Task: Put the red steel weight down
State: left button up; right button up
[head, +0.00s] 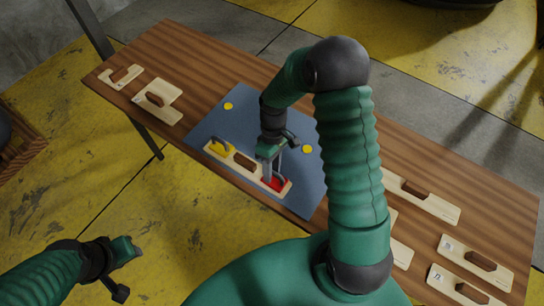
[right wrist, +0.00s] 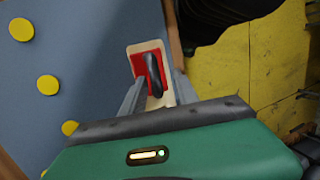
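The red steel weight (head: 277,184) sits at the right end of a pale wooden board (head: 225,162). In the right wrist view the red weight (right wrist: 143,62) shows its dark upright handle. My right gripper (head: 270,178) is down over the weight. In the right wrist view my right gripper's fingers (right wrist: 158,78) stand apart on either side of the handle, with a gap visible beside it. My left gripper (head: 125,250) is away from the table at the lower left; its finger opening is unclear.
A yellow weight (head: 219,148) and a brown grip (head: 245,162) share the board. It lies on a blue mat (head: 240,115) with yellow discs (head: 307,149). Other wooden boards with brown grips lie at the table's left (head: 158,100) and right (head: 477,262).

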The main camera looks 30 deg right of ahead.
jog(key=v, duration=1)
jog(key=s+a+r+m+t+h, duration=0.1)
jog(key=s+a+m+t+h, duration=0.1)
jog(key=s+a+m+t, duration=0.2)
jog(key=s+a+t, duration=0.1)
jog(key=s+a, duration=0.1)
jog(key=s, duration=0.1)
jog(key=shift+s+a+m+t, duration=0.2)
jog(key=shift+a+m+t, duration=0.1)
jog(key=shift+m+t, duration=0.1)
jog(key=shift+s+a+r, duration=0.1)
jog(key=shift+s+r, duration=0.05)
jog(key=shift+a, duration=0.15)
